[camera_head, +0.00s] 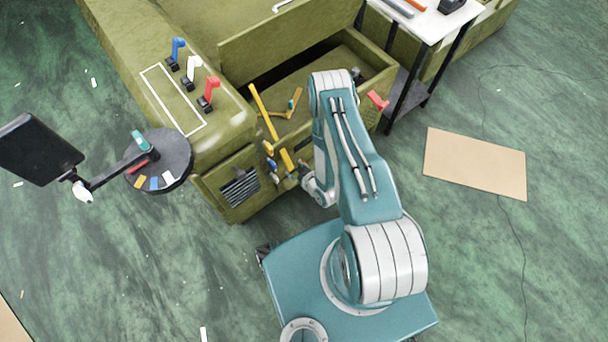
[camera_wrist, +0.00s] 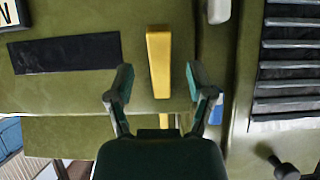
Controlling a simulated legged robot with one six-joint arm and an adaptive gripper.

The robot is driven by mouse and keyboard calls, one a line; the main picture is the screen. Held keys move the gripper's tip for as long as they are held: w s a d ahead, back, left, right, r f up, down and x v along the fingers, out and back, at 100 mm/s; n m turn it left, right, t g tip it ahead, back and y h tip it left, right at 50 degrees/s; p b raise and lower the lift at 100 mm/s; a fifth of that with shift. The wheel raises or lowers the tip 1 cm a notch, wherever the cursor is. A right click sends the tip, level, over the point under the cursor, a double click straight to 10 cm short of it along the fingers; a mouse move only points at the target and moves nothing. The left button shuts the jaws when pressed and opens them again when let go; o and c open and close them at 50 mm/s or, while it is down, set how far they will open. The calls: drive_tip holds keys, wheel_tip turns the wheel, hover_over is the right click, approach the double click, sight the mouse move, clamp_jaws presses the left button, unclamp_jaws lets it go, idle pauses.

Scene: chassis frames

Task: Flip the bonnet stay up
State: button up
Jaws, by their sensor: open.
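In the wrist view, a yellow bar (camera_wrist: 158,62) lies along the green chassis face, between and beyond the two fingertips of my gripper (camera_wrist: 161,84). The fingers are spread apart, and I see no clear contact with the bar. In the head view, a long yellow bar (camera_head: 263,112) rises at a tilt by the open chassis bay. A shorter yellow piece (camera_head: 287,160) shows at the chassis front, near my wrist. I cannot tell for certain which one is the bonnet stay. My gripper's fingers are too small to make out in the head view.
Blue, white and red levers (camera_head: 207,96) stand on the green chassis (camera_head: 226,132) top. A louvred vent (camera_wrist: 287,62) is right of the bar. A red handle (camera_head: 378,100) sticks out at the right. A round stand (camera_head: 172,160) with a screen is left. Floor at right is clear around cardboard (camera_head: 475,163).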

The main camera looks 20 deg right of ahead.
drive_tip(key=v, duration=0.8)
drive_tip(key=shift+d+r, duration=0.1)
